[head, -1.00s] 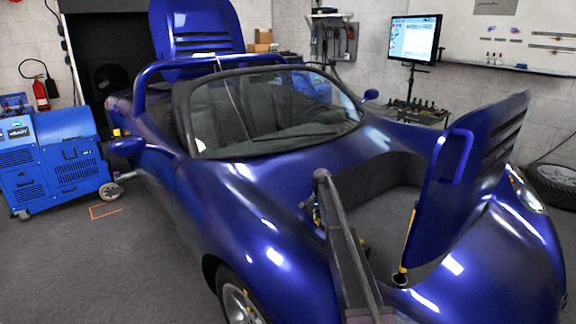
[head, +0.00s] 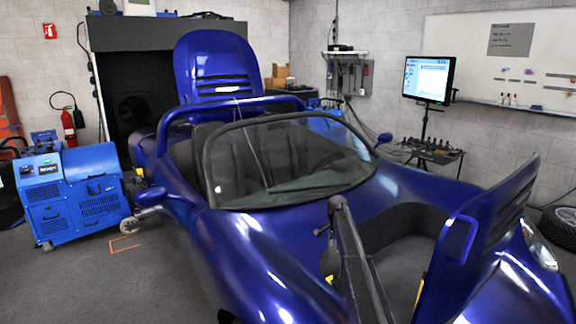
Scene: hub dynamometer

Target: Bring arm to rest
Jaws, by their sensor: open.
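A dark, narrow arm link (head: 356,258), which I take to be mine, rises from the bottom edge in the head view. It stands in front of the blue car (head: 235,250), across the open front bay (head: 400,260). My gripper cannot be made out; the rest of the arm is below the picture or hidden. The raised front panel (head: 485,235) of the car stands to the right of the link.
A blue wheeled machine (head: 75,192) stands beside the car at left, with an orange floor marking (head: 125,243) near it. A monitor (head: 428,79) and a tool stand (head: 434,152) are behind the car at right. Grey floor (head: 120,285) at front left is clear.

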